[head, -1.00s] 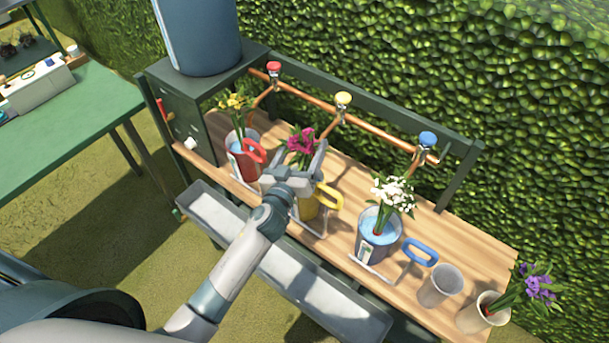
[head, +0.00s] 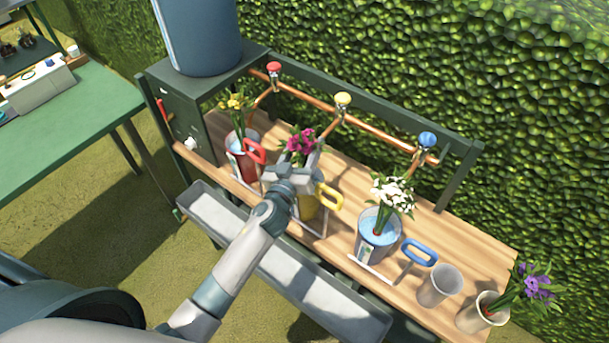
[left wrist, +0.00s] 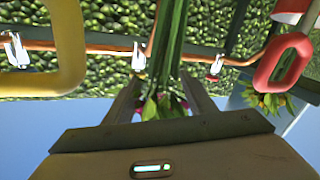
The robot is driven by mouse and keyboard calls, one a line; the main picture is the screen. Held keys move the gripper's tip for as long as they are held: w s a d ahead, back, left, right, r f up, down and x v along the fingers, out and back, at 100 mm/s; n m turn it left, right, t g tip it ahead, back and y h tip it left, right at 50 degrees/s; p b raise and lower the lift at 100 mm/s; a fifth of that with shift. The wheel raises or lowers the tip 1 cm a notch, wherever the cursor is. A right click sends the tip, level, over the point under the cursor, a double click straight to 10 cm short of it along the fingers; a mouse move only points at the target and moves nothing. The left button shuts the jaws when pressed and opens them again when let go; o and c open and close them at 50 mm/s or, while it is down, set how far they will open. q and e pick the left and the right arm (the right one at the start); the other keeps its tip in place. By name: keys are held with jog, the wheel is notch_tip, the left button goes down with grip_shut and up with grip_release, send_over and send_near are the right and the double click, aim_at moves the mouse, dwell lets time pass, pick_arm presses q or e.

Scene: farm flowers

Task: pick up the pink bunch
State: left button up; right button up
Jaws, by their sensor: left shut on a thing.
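The pink bunch (head: 301,141) shows its magenta flowers just above my left gripper (head: 298,168) in the head view, at the yellow-handled pail (head: 308,209). In the left wrist view the green stems (left wrist: 171,50) run between the two fingers of my left gripper (left wrist: 163,100), which is shut on them. Leaves and a little pink show behind the gripper's body, which hides most of the flowers. The gripper and wrist hide much of the pail, so I cannot tell whether the stem ends are inside it. My right gripper is not in view.
A red-handled pail with yellow flowers (head: 235,103) stands left. A blue-handled pail with white flowers (head: 391,192) stands right, then an empty grey cup (head: 439,287) and purple flowers (head: 538,287) in a pot. Copper pipes with taps (head: 342,100) run behind. A grey trough (head: 318,290) lies in front.

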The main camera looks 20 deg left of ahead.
pick_arm(q)
jog(key=shift+r, duration=0.1)
jog(key=shift+r, duration=0.55)
notch_tip(320, 180, up, 9)
jog(key=shift+f, duration=0.1)
dwell(0.4)
notch_tip(320, 180, up, 10)
jog(key=p, duration=0.9)
jog(key=shift+r+p, duration=0.25)
jog(key=shift+p, duration=0.05)
